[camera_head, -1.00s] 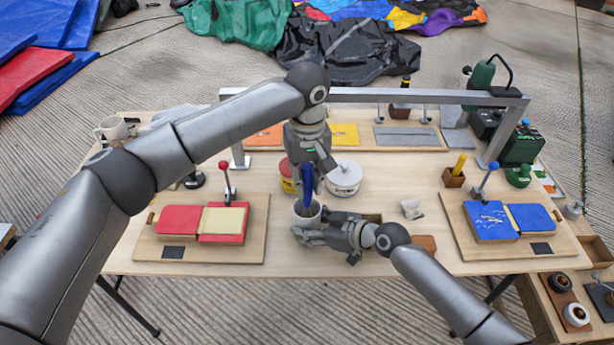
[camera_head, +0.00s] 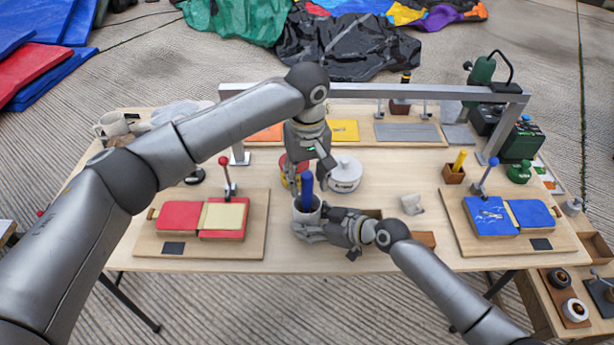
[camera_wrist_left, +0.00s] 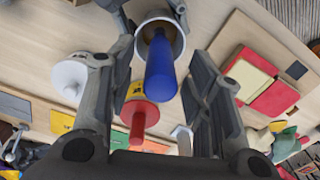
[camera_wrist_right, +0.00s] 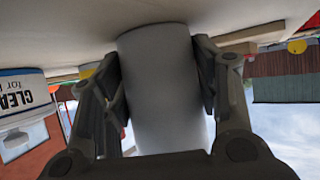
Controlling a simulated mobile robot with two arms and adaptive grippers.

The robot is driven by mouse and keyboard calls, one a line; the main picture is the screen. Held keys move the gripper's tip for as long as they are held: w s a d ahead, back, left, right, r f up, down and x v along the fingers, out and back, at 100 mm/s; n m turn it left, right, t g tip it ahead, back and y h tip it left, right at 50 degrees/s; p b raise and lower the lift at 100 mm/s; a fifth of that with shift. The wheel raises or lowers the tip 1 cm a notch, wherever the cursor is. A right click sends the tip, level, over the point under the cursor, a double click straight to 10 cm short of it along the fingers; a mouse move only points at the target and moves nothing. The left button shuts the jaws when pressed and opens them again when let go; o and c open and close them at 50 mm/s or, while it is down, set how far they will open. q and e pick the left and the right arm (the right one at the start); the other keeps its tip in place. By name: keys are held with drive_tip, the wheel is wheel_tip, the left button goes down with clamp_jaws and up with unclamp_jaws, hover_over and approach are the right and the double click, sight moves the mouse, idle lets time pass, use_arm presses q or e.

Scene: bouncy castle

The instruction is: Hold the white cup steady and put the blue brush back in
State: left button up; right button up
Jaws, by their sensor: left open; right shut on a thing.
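The white cup (camera_head: 306,212) stands on the table between the red-and-cream board and the brown wooden blocks. My right gripper (camera_head: 318,232) is shut around it from the front right; the cup fills the space between the fingers in the right wrist view (camera_wrist_right: 163,85). The blue brush (camera_head: 307,190) stands handle up in the cup, nearly upright; its lower end is hidden inside. It also shows in the left wrist view (camera_wrist_left: 160,68), reaching out of the cup rim. My left gripper (camera_wrist_left: 165,85) is open above, its fingers apart on either side of the blue handle, not touching it.
A white lidded tub (camera_head: 344,176) stands just behind the cup, with a red-and-yellow can (camera_head: 288,172) beside it, partly behind my left gripper. The red-and-cream board (camera_head: 200,225) lies left, the blue board (camera_head: 510,222) right. A grey metal frame (camera_head: 420,92) spans the back.

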use_arm(q)
drive_tip(key=shift+r, duration=0.1)
wheel_tip(320, 180, up, 12)
idle(0.5)
use_arm(e)
drive_tip(key=o, duration=0.9)
drive_tip(key=shift+c, duration=0.2)
drive_tip(key=shift+d, duration=0.1)
drive_tip(key=v, duration=1.1)
drive_tip(key=shift+s+d+r, duration=0.2)
drive_tip(key=shift+s+d, duration=0.05)
use_arm(q)
drive_tip(key=shift+d, duration=0.1)
use_arm(e)
drive_tip(key=shift+s+d, duration=0.1)
